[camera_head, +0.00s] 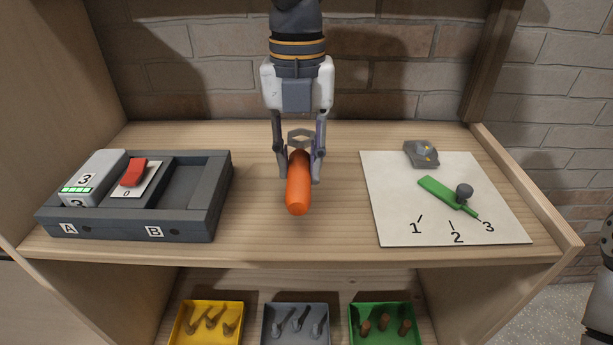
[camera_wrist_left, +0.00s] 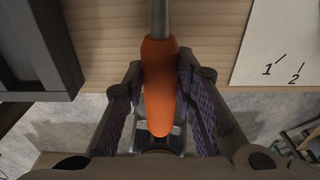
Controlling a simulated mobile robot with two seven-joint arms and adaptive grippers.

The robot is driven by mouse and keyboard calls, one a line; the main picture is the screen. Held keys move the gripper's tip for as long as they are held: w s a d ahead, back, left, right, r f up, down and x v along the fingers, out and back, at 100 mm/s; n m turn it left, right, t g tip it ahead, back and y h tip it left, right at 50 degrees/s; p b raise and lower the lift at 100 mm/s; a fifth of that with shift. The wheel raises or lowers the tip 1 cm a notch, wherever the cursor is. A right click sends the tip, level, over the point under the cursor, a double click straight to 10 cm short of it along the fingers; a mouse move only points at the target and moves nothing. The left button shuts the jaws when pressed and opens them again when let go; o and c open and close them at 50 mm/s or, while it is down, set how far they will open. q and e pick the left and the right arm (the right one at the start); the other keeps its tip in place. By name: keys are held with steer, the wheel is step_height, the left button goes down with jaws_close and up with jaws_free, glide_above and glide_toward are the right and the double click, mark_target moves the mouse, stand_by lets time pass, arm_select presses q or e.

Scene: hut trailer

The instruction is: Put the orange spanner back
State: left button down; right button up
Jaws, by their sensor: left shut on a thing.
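The orange spanner has an orange handle (camera_head: 298,190). In the head view the handle points toward me over the wooden shelf, with a grey angular part behind it between the fingers. My left gripper (camera_head: 300,170) comes down from the top of the view and is shut on the handle. In the left wrist view the orange handle (camera_wrist_left: 160,85) lies between the finger pads of the left gripper (camera_wrist_left: 160,110), and a grey shaft runs from it to the top edge. The spanner's far end is out of that view. My right gripper is not in view.
A dark tray (camera_head: 222,190) marked A and B stands left, holding a grey box and a red switch. A white board (camera_head: 390,215) numbered 1 to 3 lies right, with a green lever. Below are yellow (camera_head: 183,335), grey (camera_head: 268,325) and green (camera_head: 358,338) bins holding tools.

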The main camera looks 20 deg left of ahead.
mark_target(304, 149)
arm_select(q)
steer(key=shift+w+f, duration=0.8)
steer(key=shift+f, duration=0.1)
steer(key=shift+w+f, duration=0.2)
steer(key=shift+f, duration=0.7)
steer(key=shift+w+f, duration=0.15)
steer(key=shift+f, duration=0.75)
steer(key=shift+d, duration=0.1)
steer(key=shift+f, duration=0.15)
steer(key=c, duration=1.3)
jaws_free()
steer(key=r, duration=1.2)
steer(key=shift+w+r, duration=0.15)
steer(key=shift+w, duration=0.1)
